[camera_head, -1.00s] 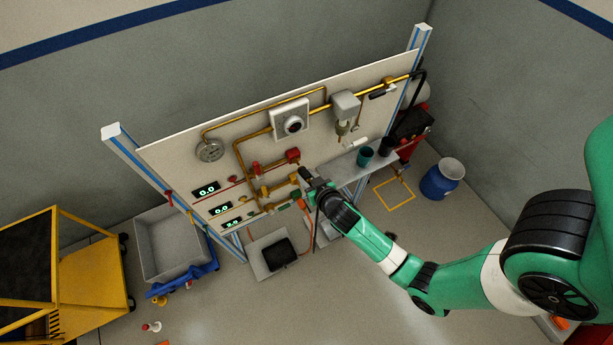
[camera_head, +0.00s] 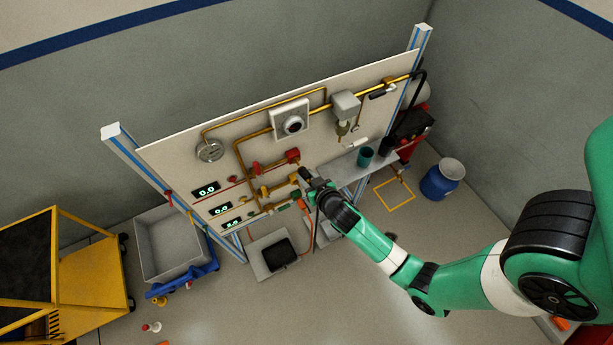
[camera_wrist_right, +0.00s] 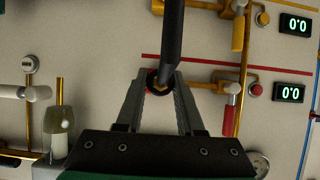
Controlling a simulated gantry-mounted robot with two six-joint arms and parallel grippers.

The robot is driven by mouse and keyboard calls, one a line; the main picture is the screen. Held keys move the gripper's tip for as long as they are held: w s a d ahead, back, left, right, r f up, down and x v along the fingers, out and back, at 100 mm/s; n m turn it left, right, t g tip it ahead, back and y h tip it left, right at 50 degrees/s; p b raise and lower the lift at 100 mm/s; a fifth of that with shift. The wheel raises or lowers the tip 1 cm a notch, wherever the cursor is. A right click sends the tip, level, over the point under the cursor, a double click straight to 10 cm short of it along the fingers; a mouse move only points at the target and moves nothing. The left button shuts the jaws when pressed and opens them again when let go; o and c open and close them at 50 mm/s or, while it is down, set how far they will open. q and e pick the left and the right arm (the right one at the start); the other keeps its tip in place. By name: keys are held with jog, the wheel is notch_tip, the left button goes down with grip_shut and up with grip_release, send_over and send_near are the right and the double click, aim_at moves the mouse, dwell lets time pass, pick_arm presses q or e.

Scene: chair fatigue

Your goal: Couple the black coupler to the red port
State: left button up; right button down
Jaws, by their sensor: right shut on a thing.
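My right gripper (camera_head: 304,176) is close in front of the panel, just below and right of the red port (camera_head: 292,155) in the head view. In the right wrist view my right gripper (camera_wrist_right: 160,88) is shut on the black coupler (camera_wrist_right: 153,76), which shows as a dark ring between the fingertips. A thick black hose or handle (camera_wrist_right: 173,35) runs up from it. The coupler's far side and the port are largely hidden in the wrist view, so I cannot tell whether they touch. My left gripper is out of view.
The panel (camera_head: 220,130) carries brass pipes, a red-handled valve (camera_wrist_right: 230,117), a gauge (camera_head: 210,150) and several displays. A shelf (camera_head: 335,175) with a teal cup (camera_head: 365,156) sits right of the gripper. A grey bin (camera_head: 170,245) and yellow cart (camera_head: 95,280) stand left.

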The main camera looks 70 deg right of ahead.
jog(key=shift+w+d+b, duration=0.3)
jog(key=shift+w+d, duration=0.65)
jog(key=shift+w, duration=0.15)
jog(key=shift+c, duration=2.2)
grip_release()
jog(key=p+v, duration=0.1)
jog(key=v, duration=1)
jog(key=shift+s+a, duration=0.2)
jog(key=shift+r, duration=0.15)
